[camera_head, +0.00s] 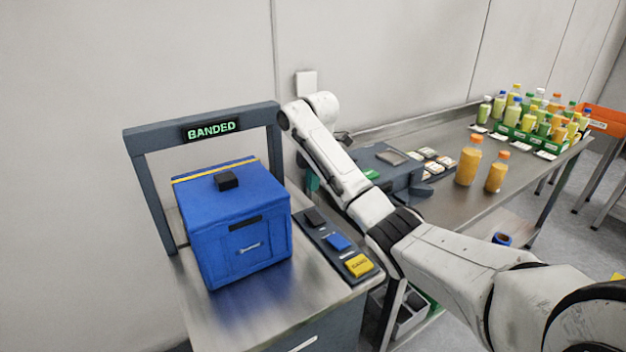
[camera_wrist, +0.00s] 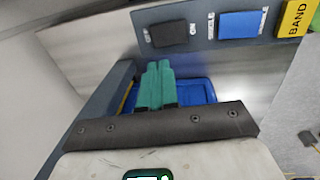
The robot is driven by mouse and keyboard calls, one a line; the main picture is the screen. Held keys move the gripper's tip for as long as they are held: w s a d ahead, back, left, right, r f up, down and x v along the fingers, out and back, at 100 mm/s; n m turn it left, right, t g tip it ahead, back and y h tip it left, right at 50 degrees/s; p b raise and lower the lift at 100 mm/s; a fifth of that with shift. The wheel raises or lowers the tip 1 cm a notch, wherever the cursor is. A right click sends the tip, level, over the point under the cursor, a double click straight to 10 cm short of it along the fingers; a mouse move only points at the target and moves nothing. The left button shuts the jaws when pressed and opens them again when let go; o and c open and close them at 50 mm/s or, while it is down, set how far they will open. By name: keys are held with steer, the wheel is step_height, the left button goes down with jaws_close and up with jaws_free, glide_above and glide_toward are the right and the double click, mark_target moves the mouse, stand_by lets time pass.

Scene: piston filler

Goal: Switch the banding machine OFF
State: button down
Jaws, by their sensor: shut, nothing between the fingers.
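The banding machine has a dark grey arch (camera_head: 150,205) with a lit green display (camera_head: 211,129) reading "BANDED". Its control strip carries a black rocker switch (camera_head: 315,217), a blue button (camera_head: 337,241) and a yellow button (camera_head: 359,265).
A blue crate (camera_head: 240,250) with a yellow band stands under the arch, close left of the control strip. A steel table (camera_head: 455,215) to the right holds juice bottles (camera_head: 468,160), a grey device (camera_head: 385,165) and a green crate of bottles (camera_head: 520,138). A wall stands behind.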

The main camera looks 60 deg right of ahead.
mark_target(311, 215)
steer(key=f, duration=0.6)
steer(key=w+f, duration=0.1)
steer(key=f, duration=0.2)
steer(key=shift+d+f+p, duration=0.2)
steer(key=shift+d+p, duration=0.1)
steer(key=shift+p, duration=0.05)
steer(key=shift+f, duration=0.25)
steer(key=shift+s+a+r+p, duration=0.1)
steer(key=shift+s+p, duration=0.15)
steer(key=shift+p, duration=0.35)
steer(key=shift+s+a+r+p, duration=0.1)
steer(key=shift+s+a+p, duration=0.15)
steer(key=shift+p, duration=0.3)
steer(key=shift+s, duration=0.15)
steer(key=shift+r, duration=0.15)
